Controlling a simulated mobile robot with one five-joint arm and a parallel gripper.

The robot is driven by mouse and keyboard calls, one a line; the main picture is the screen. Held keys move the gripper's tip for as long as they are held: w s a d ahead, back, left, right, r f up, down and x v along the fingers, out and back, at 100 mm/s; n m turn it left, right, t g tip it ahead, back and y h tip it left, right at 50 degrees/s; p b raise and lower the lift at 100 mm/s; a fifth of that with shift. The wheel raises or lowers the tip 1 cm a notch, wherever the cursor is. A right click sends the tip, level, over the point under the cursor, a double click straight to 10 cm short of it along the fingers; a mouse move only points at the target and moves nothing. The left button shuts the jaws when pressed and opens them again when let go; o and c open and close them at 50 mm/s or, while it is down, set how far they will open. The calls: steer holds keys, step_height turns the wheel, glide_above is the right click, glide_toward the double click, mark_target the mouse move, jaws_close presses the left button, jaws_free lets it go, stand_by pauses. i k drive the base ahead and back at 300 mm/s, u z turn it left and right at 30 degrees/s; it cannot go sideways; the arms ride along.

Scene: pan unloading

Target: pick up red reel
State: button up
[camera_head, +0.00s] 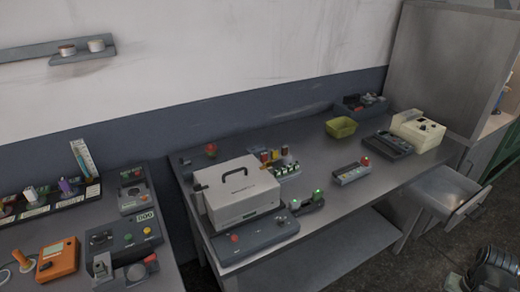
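A small red, upright, spool-like piece (264,156) stands at the back of a small rack on the middle table, behind the white box. It looks like the red reel, but it is too small to be certain. Yellow and darker red pieces (285,151) stand just to its right. Another small red round thing (211,150) sits at the table's back left; I cannot tell what it is. A dark jointed part at the bottom right corner may be mine. No gripper fingers show, so my gripper is not in view.
A white box with a handle (240,193) stands on the middle grey table (330,205). A yellow-green bin (341,127) and a cream device (418,130) stand farther right. A left bench holds an orange box (57,259).

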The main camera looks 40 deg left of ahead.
mark_target(211, 151)
steer(key=u, duration=5.85)
steer(key=k, duration=1.6)
steer(key=z, duration=1.2)
